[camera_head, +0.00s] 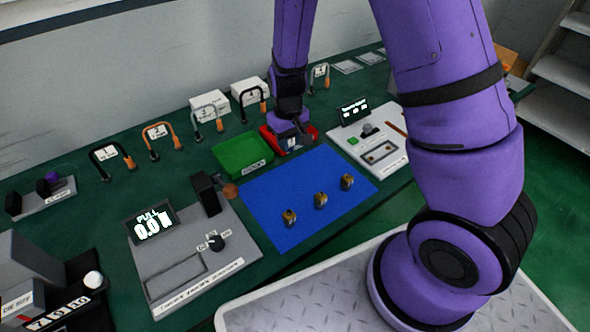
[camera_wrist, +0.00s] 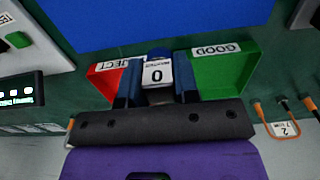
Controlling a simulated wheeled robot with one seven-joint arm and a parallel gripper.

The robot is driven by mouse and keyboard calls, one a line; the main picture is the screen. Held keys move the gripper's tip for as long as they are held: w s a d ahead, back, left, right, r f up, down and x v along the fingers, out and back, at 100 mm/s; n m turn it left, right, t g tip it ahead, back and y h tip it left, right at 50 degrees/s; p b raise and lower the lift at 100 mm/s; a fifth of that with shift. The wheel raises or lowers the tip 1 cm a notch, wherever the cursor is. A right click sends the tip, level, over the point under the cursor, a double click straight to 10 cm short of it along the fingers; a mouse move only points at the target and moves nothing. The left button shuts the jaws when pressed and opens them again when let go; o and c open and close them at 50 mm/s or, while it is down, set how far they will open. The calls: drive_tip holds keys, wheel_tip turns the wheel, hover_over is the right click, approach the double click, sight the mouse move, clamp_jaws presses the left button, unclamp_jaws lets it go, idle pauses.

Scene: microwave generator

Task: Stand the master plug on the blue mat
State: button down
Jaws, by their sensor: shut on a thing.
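My gripper (camera_head: 290,137) is at the back of the bench, by the red REJECT tray (camera_head: 314,132). Whether the block touches anything below cannot be told. The blue mat (camera_head: 305,172) lies flat in front of the trays and also shows in the wrist view (camera_wrist: 150,18). Three small brass plugs stand on it in a diagonal row, among them the middle one (camera_head: 320,200).
The green GOOD tray (camera_head: 243,153) stands left of the red one. A grey pull-reading fixture (camera_head: 190,250) is left of the mat, and a white panel with a display (camera_head: 368,145) is right. Numbered looped cables (camera_head: 160,140) stand along the back. The mat's back half is clear.

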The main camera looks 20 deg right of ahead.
drive_tip(key=shift+f, duration=4.3)
drive_tip(key=c, duration=0.9)
unclamp_jaws()
drive_tip(key=shift+f, duration=0.15)
drive_tip(key=shift+o, duration=0.2)
wheel_tip(320, 180, up, 13)
drive_tip(key=shift+r, duration=0.1)
wheel_tip(320, 180, up, 9)
drive_tip(key=t, duration=0.1)
hover_over(290, 171)
drive_tip(key=s+d, duration=0.1)
drive_tip(key=s, duration=0.1)
drive_tip(key=s+d+r+t+y, duration=0.15)
drive_tip(key=s+r, duration=0.35)
drive_tip(key=r, duration=0.5)
drive_tip(key=s+d+r+m+t, duration=0.1)
drive_tip(key=s+d+r, duration=0.1)
drive_tip(key=s+r, duration=0.3)
drive_tip(key=s+d+r+m+t+h, duration=0.1)
drive_tip(key=s+d+r, duration=0.1)
drive_tip(key=s+r, duration=0.4)
drive_tip(key=s, duration=0.5)
drive_tip(key=shift+s+d+t, duration=0.2)
drive_tip(key=shift+s+t, duration=0.1)
drive_tip(key=shift+t, duration=0.05)
